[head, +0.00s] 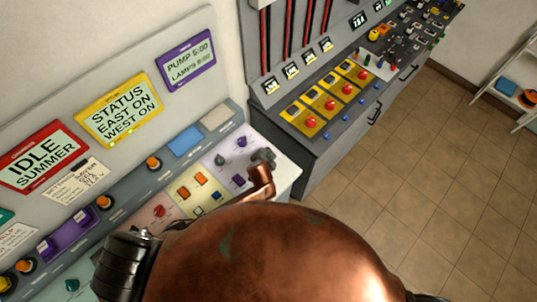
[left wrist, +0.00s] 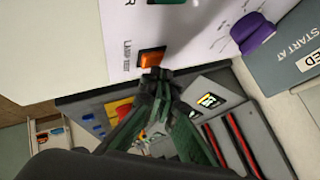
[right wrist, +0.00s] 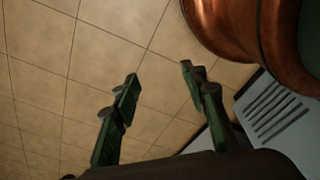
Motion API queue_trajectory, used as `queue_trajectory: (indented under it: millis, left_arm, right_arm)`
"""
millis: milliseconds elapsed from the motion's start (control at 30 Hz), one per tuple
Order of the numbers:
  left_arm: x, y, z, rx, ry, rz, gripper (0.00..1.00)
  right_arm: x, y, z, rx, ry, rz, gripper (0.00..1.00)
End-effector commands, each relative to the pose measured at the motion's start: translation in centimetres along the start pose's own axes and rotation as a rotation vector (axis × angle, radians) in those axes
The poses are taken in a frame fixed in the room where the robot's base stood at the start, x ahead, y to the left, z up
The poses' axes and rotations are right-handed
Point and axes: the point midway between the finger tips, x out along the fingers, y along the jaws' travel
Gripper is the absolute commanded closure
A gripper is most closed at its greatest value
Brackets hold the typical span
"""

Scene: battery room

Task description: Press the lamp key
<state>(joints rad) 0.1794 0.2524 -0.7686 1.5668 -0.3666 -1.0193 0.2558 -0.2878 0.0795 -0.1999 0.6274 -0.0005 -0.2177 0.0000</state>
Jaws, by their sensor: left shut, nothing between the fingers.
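An orange square key (left wrist: 151,58) sits in a dark frame on the white panel, with small print beside it that seems to read "LAMP TEST". My left gripper (left wrist: 157,74) is shut, its tips right at the key's near edge; I cannot tell whether they touch it. In the head view the left gripper (head: 263,158) is over the right end of the white-lilac panel (head: 285,172), and the key is hidden there. My right gripper (right wrist: 159,75) is open and empty above the tiled floor.
A purple knob (left wrist: 252,33) stands near the key. Farther left on the console are orange keys (head: 200,179) and a red knob (head: 159,211). A grey cabinet with red buttons (head: 330,104) stands behind. The tiled floor (head: 440,170) at right is clear.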

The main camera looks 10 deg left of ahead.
Motion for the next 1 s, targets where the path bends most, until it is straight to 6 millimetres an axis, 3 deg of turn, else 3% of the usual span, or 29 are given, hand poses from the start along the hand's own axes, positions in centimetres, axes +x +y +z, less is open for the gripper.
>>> queue_trajectory:
  millis: [367,1000]
  left_arm:
    - [0.1,0.0,0.1,-0.001,-0.001,0.0,1.0]
    - [0.6,0.4,0.5,-0.001,-0.002,0.0,1.0]
  right_arm:
    - [-0.1,0.0,2.6,0.005,-0.033,0.001,0.6]
    - [0.3,-0.1,1.6,0.003,-0.019,0.0,0.6]
